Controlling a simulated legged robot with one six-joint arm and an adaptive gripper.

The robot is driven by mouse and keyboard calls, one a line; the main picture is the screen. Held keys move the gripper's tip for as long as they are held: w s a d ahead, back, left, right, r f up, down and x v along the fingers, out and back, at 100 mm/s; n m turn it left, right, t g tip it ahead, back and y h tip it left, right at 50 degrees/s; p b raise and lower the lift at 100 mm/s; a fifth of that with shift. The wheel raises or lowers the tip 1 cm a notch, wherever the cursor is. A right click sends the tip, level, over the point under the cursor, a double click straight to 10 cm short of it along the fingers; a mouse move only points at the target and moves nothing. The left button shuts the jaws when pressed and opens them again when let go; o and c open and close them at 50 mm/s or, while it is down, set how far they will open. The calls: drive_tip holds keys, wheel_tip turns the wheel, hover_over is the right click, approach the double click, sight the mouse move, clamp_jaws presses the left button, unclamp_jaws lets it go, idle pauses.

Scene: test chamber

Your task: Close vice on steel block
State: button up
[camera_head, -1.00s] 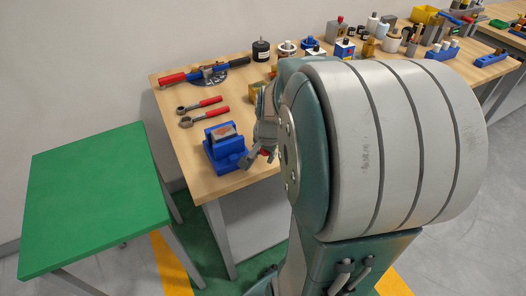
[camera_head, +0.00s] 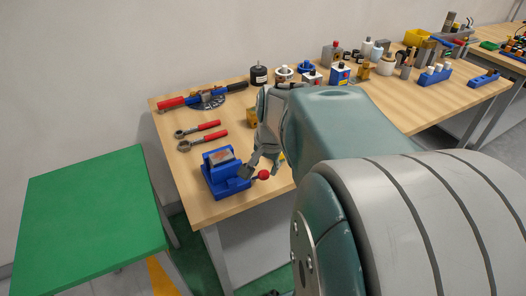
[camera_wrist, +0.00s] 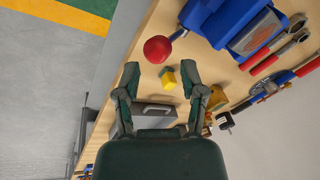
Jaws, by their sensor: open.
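The blue vice (camera_head: 228,183) stands near the front left corner of the wooden table. A grey block with a reddish mark, seemingly the steel block (camera_head: 221,157), sits at its top; it also shows in the wrist view (camera_wrist: 262,35). I cannot tell whether the jaws touch it. The vice's red handle knob (camera_head: 264,174) sticks out to the right on a dark rod. My gripper (camera_wrist: 160,72) is open and empty. In the wrist view the red knob (camera_wrist: 157,49) lies just beyond the fingertips, roughly between their lines; the gap in depth is unclear.
Two red-handled wrenches (camera_head: 205,135) and a red-and-blue tool (camera_head: 205,95) lie behind the vice. A small yellow object (camera_wrist: 169,80) shows between my fingers. Several bottles and parts line the table's back. A green table (camera_head: 90,220) stands left, its top clear.

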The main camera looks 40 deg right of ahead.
drive_tip(key=v, duration=0.5)
idle(0.3)
